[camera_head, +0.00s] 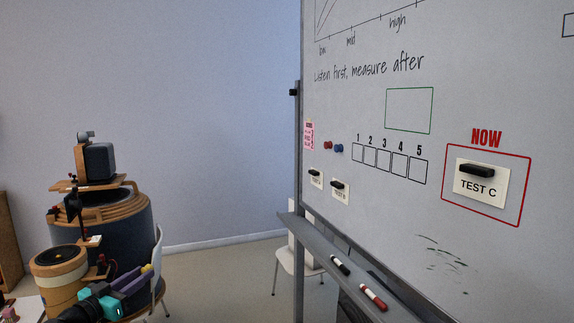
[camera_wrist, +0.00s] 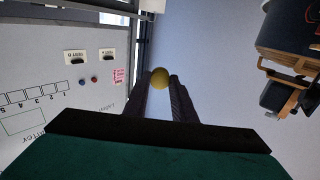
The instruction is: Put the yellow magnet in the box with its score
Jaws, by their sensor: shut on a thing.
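The yellow magnet (camera_wrist: 159,78) is a small round piece held between the fingertips of my gripper (camera_wrist: 160,82) in the wrist view. In the head view my gripper (camera_head: 146,270) is at the lower left, in front of the dark round device, with the yellow magnet (camera_head: 147,267) at its tip. It is well apart from the whiteboard (camera_head: 460,60). A row of score boxes (camera_head: 388,163) numbered 1 to 5 is drawn on the board; all look empty. The row also shows in the wrist view (camera_wrist: 33,95).
A red magnet (camera_head: 327,146) and a blue magnet (camera_head: 339,148) are left of the boxes. A red NOW frame (camera_head: 446,190) holds the TEST C card (camera_head: 481,187). The marker tray (camera_head: 320,247) sticks out below the board. A chair (camera_head: 158,262) stands near my gripper.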

